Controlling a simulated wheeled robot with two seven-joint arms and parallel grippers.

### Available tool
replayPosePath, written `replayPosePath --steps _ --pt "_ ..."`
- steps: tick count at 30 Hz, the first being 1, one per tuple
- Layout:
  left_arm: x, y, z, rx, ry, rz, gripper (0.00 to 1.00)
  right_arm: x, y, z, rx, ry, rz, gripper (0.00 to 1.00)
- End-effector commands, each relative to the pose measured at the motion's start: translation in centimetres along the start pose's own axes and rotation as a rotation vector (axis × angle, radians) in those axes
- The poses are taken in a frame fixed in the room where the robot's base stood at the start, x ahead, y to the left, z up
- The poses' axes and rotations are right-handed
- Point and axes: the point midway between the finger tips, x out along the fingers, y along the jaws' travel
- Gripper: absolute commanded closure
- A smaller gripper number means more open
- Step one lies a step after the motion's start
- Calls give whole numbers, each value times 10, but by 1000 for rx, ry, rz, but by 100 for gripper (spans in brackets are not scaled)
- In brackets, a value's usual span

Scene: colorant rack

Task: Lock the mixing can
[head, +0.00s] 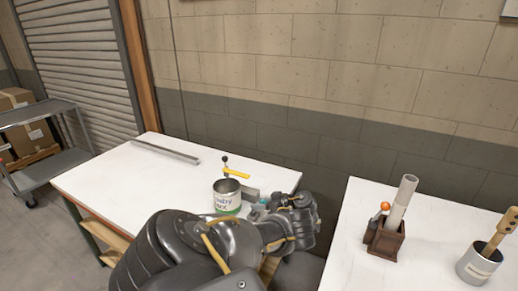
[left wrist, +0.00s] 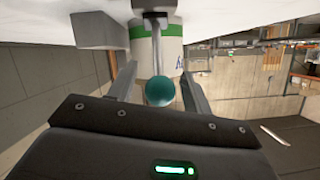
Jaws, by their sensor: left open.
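The mixing can (head: 227,198), open-topped with a white label and a green lower band, stands on the white table. It shows behind my gripper in the left wrist view (left wrist: 172,52). A teal ball knob (left wrist: 160,91) on a thin grey rod sits between the fingers of my left gripper (left wrist: 159,80), which is open, with a gap visible on both sides. In the head view my left gripper (head: 259,209) is right of the can and partly hidden by my arm. A yellow lever (head: 237,172) and a black knob (head: 225,158) show behind the can. My right gripper is not in view.
A grey block (head: 250,193) sits beside the can. A metal bar (head: 165,151) lies at the table's back left; the table's left part is clear. On the right table stand a brown holder (head: 384,240) with tools and a grey-white pot (head: 478,265).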

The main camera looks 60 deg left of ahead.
Motion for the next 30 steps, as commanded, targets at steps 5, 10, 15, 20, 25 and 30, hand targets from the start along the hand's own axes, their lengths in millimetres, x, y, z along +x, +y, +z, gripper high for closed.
replayPosePath --steps 5,10,15,20,25,30 --pt "-35 1 1 0 0 5 50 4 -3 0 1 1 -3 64" --pt "-68 1 1 -1 0 4 50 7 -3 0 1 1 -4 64" --pt "-89 0 1 1 0 2 50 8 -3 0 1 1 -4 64" --pt "-97 0 1 1 -1 1 50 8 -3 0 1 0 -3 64" --pt "-98 0 1 1 -1 0 50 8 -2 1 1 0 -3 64" --pt "-98 0 1 0 -1 0 50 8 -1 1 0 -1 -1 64"
